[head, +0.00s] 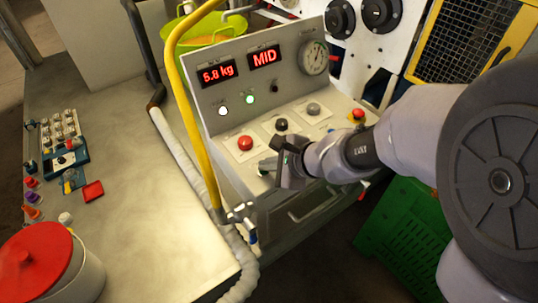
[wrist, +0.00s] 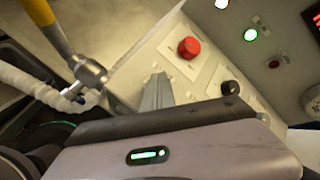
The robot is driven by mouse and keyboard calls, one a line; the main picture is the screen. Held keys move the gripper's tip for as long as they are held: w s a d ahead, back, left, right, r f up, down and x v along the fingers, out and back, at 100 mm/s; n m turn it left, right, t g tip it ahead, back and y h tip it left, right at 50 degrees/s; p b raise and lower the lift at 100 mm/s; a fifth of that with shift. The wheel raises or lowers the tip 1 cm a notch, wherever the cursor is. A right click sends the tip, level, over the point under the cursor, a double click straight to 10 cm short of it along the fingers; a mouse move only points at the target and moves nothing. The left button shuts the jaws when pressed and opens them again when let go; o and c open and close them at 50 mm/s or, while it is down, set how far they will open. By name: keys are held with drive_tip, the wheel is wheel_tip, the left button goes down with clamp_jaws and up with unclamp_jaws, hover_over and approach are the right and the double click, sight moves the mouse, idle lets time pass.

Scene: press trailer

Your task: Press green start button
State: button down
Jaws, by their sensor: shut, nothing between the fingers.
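A small green-lit round (head: 250,98) sits on the upright face of the grey control panel (head: 225,125); it also shows in the wrist view (wrist: 250,34). I cannot tell whether it is a button or a lamp. A red button (head: 245,142) and a black one (head: 281,124) stand on the sloped ledge; the wrist view shows the red one (wrist: 189,47) and the black one (wrist: 230,88) beyond my fingers. My gripper (head: 265,166) is shut and empty, near the ledge's front edge. Its fingers (wrist: 157,88) point towards the ledge. My gripper may hide part of the ledge.
A grey button (head: 313,108) and a red button on yellow (head: 358,114) are further right on the ledge. A yellow post (head: 190,110) and a white hose (head: 180,155) stand left of the panel. A green crate (head: 405,240) is below right.

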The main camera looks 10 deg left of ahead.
sight(268, 173)
idle(0.3)
drive_tip(key=shift+r+p, duration=0.65)
drive_tip(key=shift+r, duration=0.15)
wheel_tip(268, 173, up, 5)
drive_tip(key=p, duration=0.4)
drive_tip(key=shift+d, duration=0.1)
idle(0.4)
